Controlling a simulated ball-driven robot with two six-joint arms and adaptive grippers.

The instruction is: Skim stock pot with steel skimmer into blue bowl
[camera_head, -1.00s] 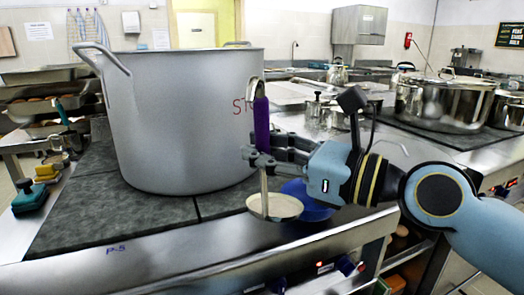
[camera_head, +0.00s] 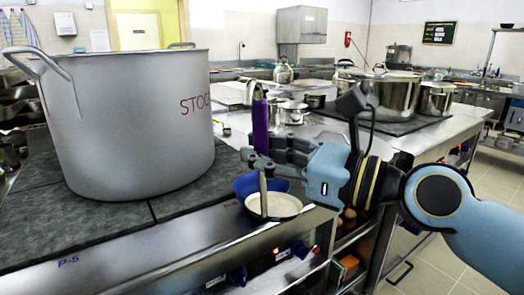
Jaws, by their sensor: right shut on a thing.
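The large grey stock pot (camera_head: 125,130), marked "STOC...", stands on dark tiles at the left. My right gripper (camera_head: 262,160) is shut on the purple handle of the skimmer (camera_head: 261,127). The skimmer hangs upright, with its hook at the top and its round pale pan (camera_head: 274,206) at the bottom. The pan is outside the pot, to its right. The blue bowl (camera_head: 246,183) is behind the pan and partly hidden by it. I cannot tell whether pan and bowl touch. The inside of the pot is hidden. My left gripper is not in view.
Steel pots (camera_head: 390,95) stand on a dark hob at the back right. Smaller lidded pots (camera_head: 293,112) stand on the counter behind my right gripper. The counter's front edge runs below the skimmer pan. Tiled floor (camera_head: 435,265) is open at the right.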

